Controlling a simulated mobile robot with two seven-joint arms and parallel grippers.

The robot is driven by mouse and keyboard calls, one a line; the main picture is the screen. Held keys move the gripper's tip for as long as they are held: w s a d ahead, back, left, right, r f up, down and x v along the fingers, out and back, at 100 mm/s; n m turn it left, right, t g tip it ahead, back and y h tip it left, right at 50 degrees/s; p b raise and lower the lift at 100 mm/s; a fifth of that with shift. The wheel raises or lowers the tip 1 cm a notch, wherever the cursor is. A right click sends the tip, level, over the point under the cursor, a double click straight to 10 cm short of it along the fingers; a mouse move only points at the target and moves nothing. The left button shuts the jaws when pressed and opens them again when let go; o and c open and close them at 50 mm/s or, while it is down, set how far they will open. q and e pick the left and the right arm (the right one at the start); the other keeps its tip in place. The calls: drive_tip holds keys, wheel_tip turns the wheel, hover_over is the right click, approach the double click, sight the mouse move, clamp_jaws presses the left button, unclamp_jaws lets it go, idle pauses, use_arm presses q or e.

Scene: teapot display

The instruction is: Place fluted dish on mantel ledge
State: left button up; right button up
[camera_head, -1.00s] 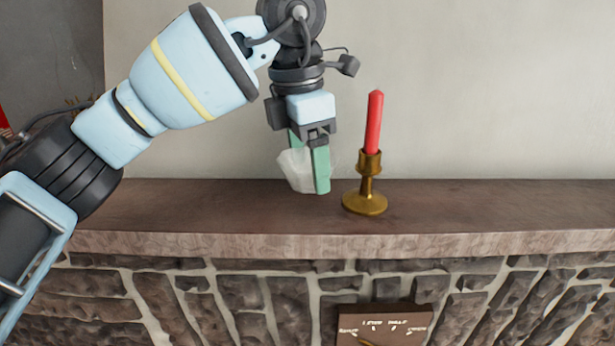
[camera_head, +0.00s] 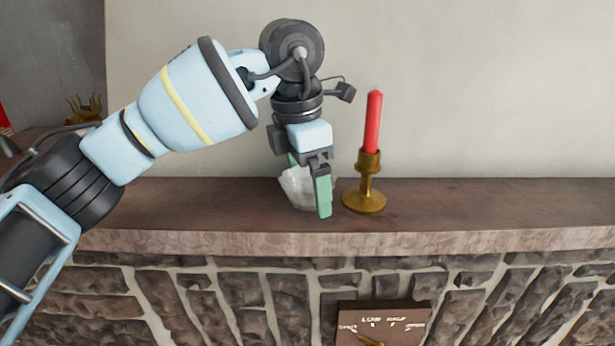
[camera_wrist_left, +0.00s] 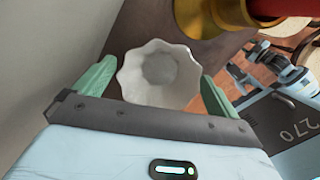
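The fluted dish (camera_head: 298,188) is white with a wavy rim, at the mantel ledge left of the candlestick. In the left wrist view the dish (camera_wrist_left: 158,75) shows from above, its rim between two green fingers. My left gripper (camera_head: 308,190) points down and is shut on the dish, one finger at each side. The nearer finger hides part of the dish in the head view. The dish is low over or on the mantel ledge (camera_head: 480,205); I cannot tell if its base touches. My right gripper is not in view.
A brass candlestick (camera_head: 366,195) with a red candle (camera_head: 373,122) stands close to the right of my left gripper. The ledge right of it is clear. A pale wall (camera_head: 480,90) rises behind. A dark plaque (camera_head: 383,320) is on the stone front below.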

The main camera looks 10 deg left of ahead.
use_arm(q)
drive_tip(key=shift+r, duration=0.1)
wheel_tip(320, 180, up, 12)
drive_tip(key=a, duration=0.1)
drive_tip(key=shift+s, duration=0.4)
idle(0.4)
